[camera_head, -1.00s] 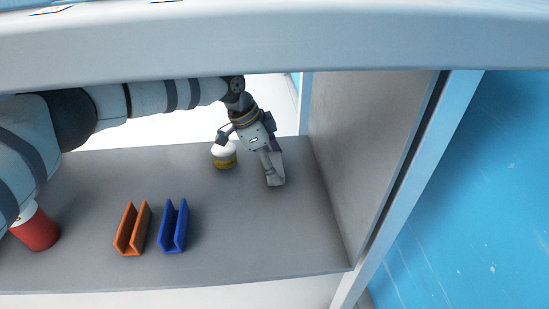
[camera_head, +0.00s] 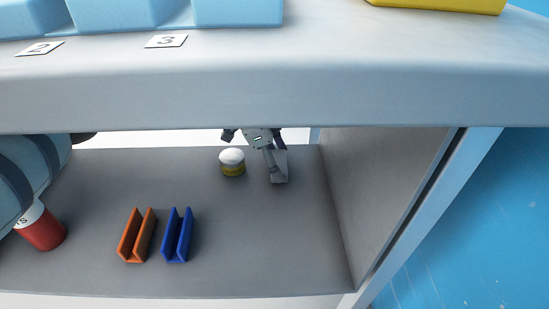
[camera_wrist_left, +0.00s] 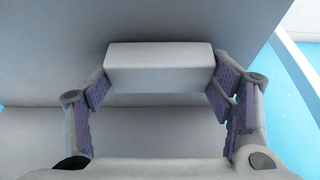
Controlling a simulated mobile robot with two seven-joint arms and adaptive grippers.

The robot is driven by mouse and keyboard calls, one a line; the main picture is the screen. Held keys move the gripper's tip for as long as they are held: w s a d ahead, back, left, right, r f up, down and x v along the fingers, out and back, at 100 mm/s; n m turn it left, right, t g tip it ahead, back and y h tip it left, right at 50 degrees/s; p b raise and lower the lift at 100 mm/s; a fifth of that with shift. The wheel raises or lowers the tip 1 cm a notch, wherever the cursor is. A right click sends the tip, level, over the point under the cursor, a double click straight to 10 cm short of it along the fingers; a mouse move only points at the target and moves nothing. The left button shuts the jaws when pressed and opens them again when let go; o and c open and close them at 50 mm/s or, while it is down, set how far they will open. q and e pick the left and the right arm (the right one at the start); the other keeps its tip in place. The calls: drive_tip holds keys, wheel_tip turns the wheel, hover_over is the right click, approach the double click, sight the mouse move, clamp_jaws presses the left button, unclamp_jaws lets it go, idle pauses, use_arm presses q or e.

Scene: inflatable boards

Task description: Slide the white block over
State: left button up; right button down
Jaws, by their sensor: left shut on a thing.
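The white block (camera_head: 281,167) is a pale grey-white box on the grey lower shelf, near its back right corner. In the left wrist view the block (camera_wrist_left: 160,68) spans between the two finger pads. My left gripper (camera_head: 269,162) is shut on it from above and behind, and a finger covers part of the block. The upper board hides most of my left arm. My right gripper is not in view.
A white-topped yellow can (camera_head: 232,163) stands left of the block. Orange (camera_head: 137,236) and blue (camera_head: 176,236) channel-shaped holders sit nearer the front. A red can (camera_head: 43,233) is far left. A side wall (camera_head: 385,180) bounds the right. The front right shelf is clear.

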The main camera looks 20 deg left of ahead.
use_arm(q)
drive_tip(key=o, duration=1.3)
drive_tip(key=shift+c, duration=0.2)
